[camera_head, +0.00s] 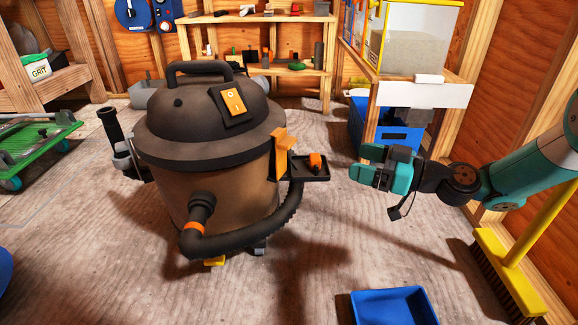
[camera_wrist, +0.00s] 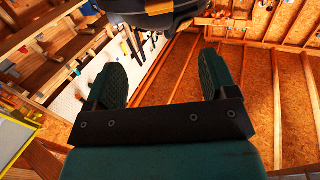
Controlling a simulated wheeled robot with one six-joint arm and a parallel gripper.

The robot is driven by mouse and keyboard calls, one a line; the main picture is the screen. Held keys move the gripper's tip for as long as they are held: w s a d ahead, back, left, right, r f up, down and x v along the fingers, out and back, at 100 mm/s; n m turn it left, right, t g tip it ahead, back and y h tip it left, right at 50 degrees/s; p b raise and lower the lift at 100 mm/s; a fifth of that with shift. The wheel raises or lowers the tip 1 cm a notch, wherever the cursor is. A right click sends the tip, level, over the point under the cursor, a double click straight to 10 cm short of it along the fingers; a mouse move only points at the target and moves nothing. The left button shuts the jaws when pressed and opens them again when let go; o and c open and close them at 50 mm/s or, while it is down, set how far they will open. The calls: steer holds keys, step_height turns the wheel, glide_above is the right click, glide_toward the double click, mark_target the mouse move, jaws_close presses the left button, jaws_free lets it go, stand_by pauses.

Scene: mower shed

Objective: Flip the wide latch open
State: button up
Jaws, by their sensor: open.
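The shop vacuum (camera_head: 215,130) stands on the floor, with a dark domed lid and a brown drum. A wide orange latch (camera_head: 281,155) sits upright on the right side of the drum, under the lid rim. My gripper (camera_head: 362,164) is open and empty, to the right of the latch and apart from it. In the wrist view my gripper's two fingers (camera_wrist: 163,76) are spread with nothing between them. A dark object with an orange band (camera_wrist: 158,6) is cut off at the top there; I cannot tell which part it is.
A small dark tray (camera_head: 310,175) holding an orange item juts from the vacuum between latch and gripper. The black hose (camera_head: 262,229) curves below it. A blue bin (camera_head: 394,306) lies at the front, a broom (camera_head: 510,270) at right. Floor beneath my gripper is clear.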

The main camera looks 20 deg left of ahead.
mark_target(292, 146)
steer(key=w+a+p, duration=0.1)
steer(key=a, duration=0.4)
steer(key=w+a+p, duration=0.1)
steer(key=a, duration=0.5)
steer(key=w+a+p, duration=0.1)
steer(key=a, duration=0.4)
steer(key=shift+a+f, duration=0.15)
steer(key=shift+f, duration=0.15)
steer(key=shift+w+a+r, duration=0.1)
steer(key=shift+a+r, duration=0.05)
steer(key=shift+a, duration=0.3)
steer(key=c, duration=1.3)
